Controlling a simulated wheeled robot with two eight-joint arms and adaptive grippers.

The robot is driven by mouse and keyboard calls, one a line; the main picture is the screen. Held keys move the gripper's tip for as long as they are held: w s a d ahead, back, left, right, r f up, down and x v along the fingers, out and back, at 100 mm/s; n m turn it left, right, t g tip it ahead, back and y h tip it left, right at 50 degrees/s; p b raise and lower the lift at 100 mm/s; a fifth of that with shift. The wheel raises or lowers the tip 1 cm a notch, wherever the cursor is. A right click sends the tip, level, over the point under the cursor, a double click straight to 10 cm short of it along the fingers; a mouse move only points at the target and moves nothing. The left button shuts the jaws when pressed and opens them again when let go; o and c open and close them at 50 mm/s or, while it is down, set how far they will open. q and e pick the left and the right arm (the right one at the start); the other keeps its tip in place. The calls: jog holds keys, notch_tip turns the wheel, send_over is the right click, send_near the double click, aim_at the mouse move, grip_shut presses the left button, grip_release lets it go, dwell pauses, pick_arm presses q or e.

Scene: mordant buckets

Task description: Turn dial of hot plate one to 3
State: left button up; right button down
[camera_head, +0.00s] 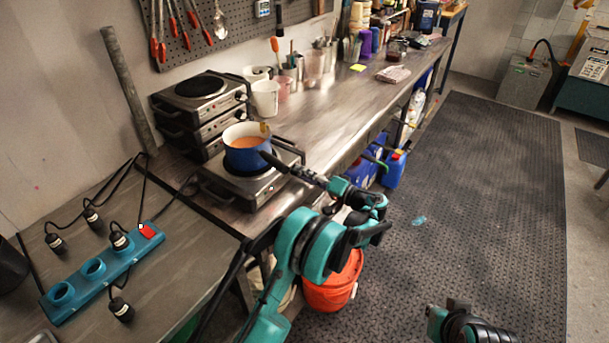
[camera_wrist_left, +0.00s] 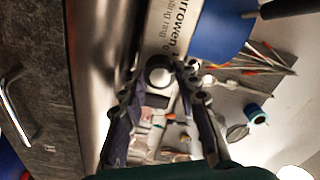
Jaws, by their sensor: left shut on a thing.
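A hot plate (camera_head: 232,194) stands on the metal bench with a blue pot (camera_head: 243,158) of orange liquid on it. My left gripper (camera_head: 300,172) reaches its front side from the right. In the left wrist view its fingertips (camera_wrist_left: 160,80) are shut on the round dial (camera_wrist_left: 158,72) on the hot plate's front panel (camera_wrist_left: 170,30). The dial's setting cannot be read. In the head view the dial is hidden by the gripper. Part of my right arm shows at the lower right; its fingers are not visible.
Stacked hot plates (camera_head: 195,107) stand behind the pot, with cups (camera_head: 265,98) beside them. A blue power strip (camera_head: 100,267) with several plugs lies at the left. An orange bucket (camera_head: 333,287) stands below the bench.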

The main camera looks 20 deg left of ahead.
pick_arm(q)
jog(key=m, duration=0.5)
jog(key=shift+m, duration=0.3)
jog(key=m, duration=0.5)
jog(key=shift+m, duration=0.3)
jog(key=o, duration=1.2)
jog(key=shift+c, duration=0.2)
jog(key=v, duration=1.2)
